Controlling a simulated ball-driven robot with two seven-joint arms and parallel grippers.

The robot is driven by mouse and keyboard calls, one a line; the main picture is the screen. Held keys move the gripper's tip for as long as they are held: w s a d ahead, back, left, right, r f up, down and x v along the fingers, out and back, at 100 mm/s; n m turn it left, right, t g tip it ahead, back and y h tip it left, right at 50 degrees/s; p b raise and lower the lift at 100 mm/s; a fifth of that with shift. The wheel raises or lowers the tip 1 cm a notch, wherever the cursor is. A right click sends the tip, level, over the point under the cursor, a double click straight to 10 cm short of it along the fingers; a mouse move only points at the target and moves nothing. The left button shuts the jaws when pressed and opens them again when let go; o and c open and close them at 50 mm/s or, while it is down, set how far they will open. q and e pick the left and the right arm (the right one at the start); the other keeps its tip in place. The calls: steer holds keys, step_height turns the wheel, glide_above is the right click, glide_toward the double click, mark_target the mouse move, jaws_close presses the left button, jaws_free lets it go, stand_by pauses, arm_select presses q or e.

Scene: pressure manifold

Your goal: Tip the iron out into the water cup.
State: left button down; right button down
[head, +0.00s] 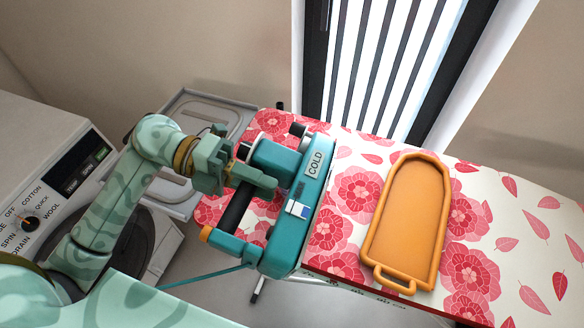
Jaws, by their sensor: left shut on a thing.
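The iron (285,239) is teal, with a dark handle bar (236,208), an orange knob and a label reading COLD. It is over the left end of the ironing board, turned on its side, handle to the left and sole side to the right. I cannot tell whether it touches the board. My left gripper (256,168) is shut on the iron at its handle, and its fingers hide part of it. I cannot make out a water cup. My right gripper is not in view.
The ironing board (510,225) has a red flower cover. An orange tray (408,220) with a raised rim lies on it, right of the iron. A teal cord (205,278) trails lower left. A washing machine (50,190) stands left. The board's right part is clear.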

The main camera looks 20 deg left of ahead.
arm_select(q)
steer(key=shift+a, duration=0.1)
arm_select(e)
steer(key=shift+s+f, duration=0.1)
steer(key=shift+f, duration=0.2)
arm_select(q)
steer(key=shift+a+h+b, duration=0.15)
steer(key=shift+h+b, duration=0.25)
steer(key=shift+b, duration=0.15)
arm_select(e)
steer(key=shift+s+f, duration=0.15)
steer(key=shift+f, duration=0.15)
arm_select(q)
steer(key=shift+a+f+h+b, duration=0.2)
steer(key=shift+f+h+b, duration=0.1)
steer(key=shift+h+b, duration=0.65)
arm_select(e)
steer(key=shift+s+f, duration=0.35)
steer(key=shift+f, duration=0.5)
